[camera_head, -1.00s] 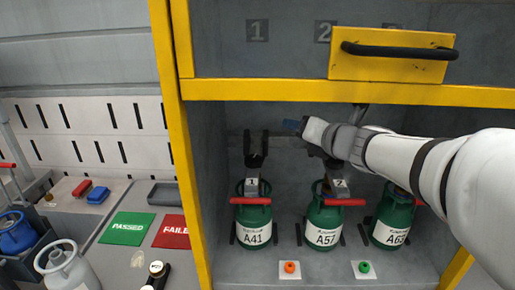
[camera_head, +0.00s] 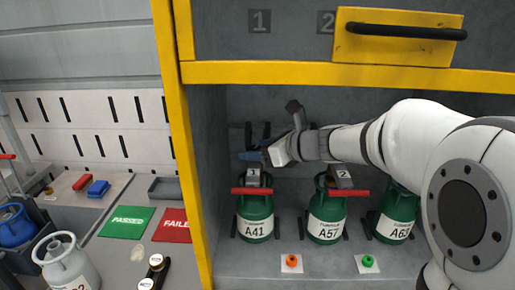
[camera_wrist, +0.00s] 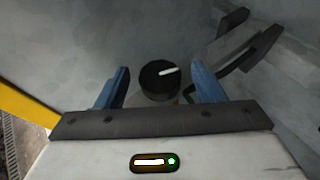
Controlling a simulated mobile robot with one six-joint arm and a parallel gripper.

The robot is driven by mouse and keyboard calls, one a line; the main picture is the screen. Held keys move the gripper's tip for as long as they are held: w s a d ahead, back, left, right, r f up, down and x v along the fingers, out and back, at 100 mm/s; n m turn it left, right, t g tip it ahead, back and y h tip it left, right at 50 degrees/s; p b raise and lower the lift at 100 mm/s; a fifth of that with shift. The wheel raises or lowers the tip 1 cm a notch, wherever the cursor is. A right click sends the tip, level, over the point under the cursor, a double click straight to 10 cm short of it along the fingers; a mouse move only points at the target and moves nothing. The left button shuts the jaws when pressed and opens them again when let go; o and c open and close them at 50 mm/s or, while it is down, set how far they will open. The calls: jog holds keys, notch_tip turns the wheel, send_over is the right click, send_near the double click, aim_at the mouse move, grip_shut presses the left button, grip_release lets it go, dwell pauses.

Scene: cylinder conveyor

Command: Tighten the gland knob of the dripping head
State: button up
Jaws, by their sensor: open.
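My gripper (camera_head: 252,156) is open, its blue fingers up at filling head 1 (camera_head: 253,177), above green cylinder A41 (camera_head: 255,218). In the wrist view, a round black knob (camera_wrist: 158,82) with a white mark lies between the spread blue fingers of my gripper (camera_wrist: 160,74). A gap shows on both sides of it. The knob is hidden by my gripper in the head view. Head 2 (camera_head: 341,176) sits over cylinder A57 (camera_head: 326,218). No drip is visible.
Cylinder A63 (camera_head: 394,222) is partly behind my arm. An orange cap (camera_head: 291,261) and a green cap (camera_head: 368,261) lie on white cards in front. A yellow frame post (camera_head: 183,150) bounds the bay on the left. A dark lever (camera_wrist: 240,50) is right of the knob.

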jog(key=c, duration=0.9)
jog(key=shift+a, duration=0.3)
jog(key=shift+c, duration=0.3)
jog(key=shift+d, duration=0.2)
jog(key=shift+f, duration=0.1)
